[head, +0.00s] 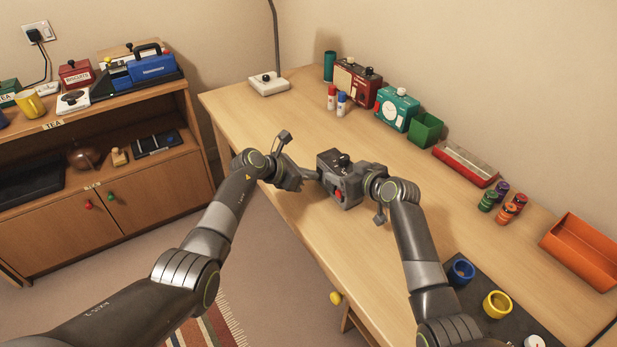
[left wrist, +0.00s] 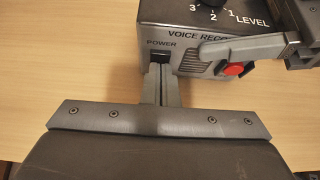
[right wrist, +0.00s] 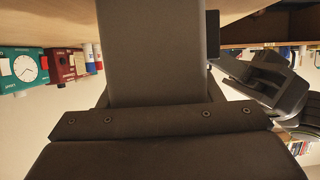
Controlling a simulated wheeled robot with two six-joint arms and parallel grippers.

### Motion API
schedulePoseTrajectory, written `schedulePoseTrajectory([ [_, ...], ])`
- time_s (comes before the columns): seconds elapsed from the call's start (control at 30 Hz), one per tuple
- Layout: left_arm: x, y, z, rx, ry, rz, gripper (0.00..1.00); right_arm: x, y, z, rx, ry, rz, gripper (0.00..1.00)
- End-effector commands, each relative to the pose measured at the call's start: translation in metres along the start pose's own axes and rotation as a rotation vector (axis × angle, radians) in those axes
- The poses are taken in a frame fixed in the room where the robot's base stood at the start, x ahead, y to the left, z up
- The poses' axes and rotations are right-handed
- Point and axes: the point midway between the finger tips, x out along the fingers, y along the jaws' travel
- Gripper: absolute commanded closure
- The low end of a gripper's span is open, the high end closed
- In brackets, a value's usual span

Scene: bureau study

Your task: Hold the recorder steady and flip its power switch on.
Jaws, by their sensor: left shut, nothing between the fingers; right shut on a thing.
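The recorder (head: 337,188) is a dark grey box on the desk with a knob on top. The left wrist view shows its front (left wrist: 185,37), lettered VOICE RECO..., with a red button (left wrist: 234,69) and a black switch (left wrist: 158,57) under the word POWER. My right gripper (head: 362,183) is shut on the recorder from the right; one finger crosses its front. My left gripper (head: 314,175) is shut and empty; its fingertips (left wrist: 160,68) are at the power switch, partly hiding it. I cannot tell contact or the switch position. The recorder's grey body (right wrist: 155,50) fills the right wrist view's middle.
Behind stand a lamp base (head: 268,84), red and blue-capped sticks, a teal timer (head: 396,108), a green box (head: 425,130) and a red tray (head: 465,163). Colored spools, an orange bin (head: 583,250) and a dark mat with cups are at right. Desk left of the recorder is clear.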

Motion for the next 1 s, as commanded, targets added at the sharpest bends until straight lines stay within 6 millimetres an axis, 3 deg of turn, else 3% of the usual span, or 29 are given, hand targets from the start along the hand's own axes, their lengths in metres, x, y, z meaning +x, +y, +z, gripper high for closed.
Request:
schedulePoseTrajectory([
  [0.13,-0.002,-0.001,0.007,0.002,-0.008,0.0,1.0,0.001,-0.002,0.002,0.003,-0.004,-0.005,0.75],
  [0.57,-0.009,0.0,0.002,0.001,-0.007,0.001,1.0,0.001,-0.002,0.002,0.003,-0.004,-0.005,0.75],
  [0.83,-0.041,0.0,-0.015,0.001,-0.004,0.001,1.0,0.0,-0.001,0.002,0.003,-0.004,-0.003,0.75],
  [1.0,-0.066,0.0,-0.013,0.002,-0.004,0.002,1.0,0.0,-0.001,0.002,0.002,-0.003,-0.002,0.75],
])
